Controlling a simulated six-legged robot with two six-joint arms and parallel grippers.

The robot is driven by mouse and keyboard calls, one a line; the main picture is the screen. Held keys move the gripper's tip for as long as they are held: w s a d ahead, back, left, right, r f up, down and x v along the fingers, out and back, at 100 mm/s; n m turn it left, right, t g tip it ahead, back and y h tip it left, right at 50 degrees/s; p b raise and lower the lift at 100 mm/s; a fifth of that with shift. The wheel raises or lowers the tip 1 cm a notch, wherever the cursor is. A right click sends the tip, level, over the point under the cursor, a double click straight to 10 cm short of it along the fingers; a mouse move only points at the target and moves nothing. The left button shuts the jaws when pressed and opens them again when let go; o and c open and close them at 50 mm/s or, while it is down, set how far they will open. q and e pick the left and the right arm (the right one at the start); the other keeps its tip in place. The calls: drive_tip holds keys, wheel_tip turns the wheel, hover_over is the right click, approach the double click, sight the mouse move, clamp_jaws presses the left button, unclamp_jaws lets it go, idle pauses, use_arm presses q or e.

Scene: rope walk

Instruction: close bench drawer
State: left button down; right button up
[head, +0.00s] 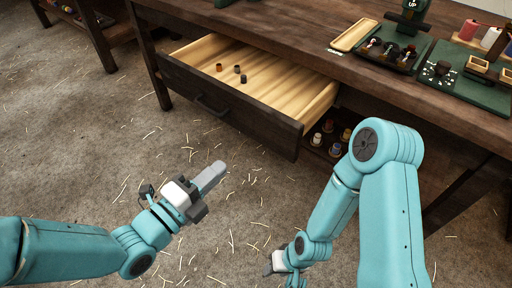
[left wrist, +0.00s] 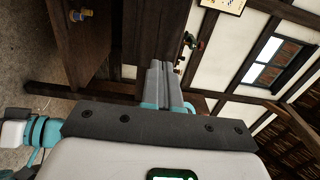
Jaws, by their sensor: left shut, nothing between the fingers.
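The bench drawer (head: 232,108) is pulled out from the dark wooden bench (head: 295,40). Its light wood inside shows, with a few small cylinders (head: 237,69) in it. A dark handle (head: 211,107) is on its front. My left gripper (head: 216,172) is shut and empty, in front of the drawer and apart from it, below the handle in the head view. The shut fingers also show in the left wrist view (left wrist: 164,84). My right gripper (head: 270,264) is at the bottom of the head view, partly hidden by my right arm; its fingers are too unclear to judge.
Several small spools (head: 329,125) sit on a shelf under the bench, right of the drawer. A wooden tray (head: 354,35) and a dark tool tray (head: 391,50) lie on the bench top. Straw litters the open floor (head: 75,150). Another wooden bench stands at top left.

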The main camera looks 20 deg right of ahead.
sight(266, 127)
use_arm(q)
drive_tip(key=b+x, duration=0.1)
drive_tip(key=x, duration=1.3)
drive_tip(key=shift+f, duration=0.1)
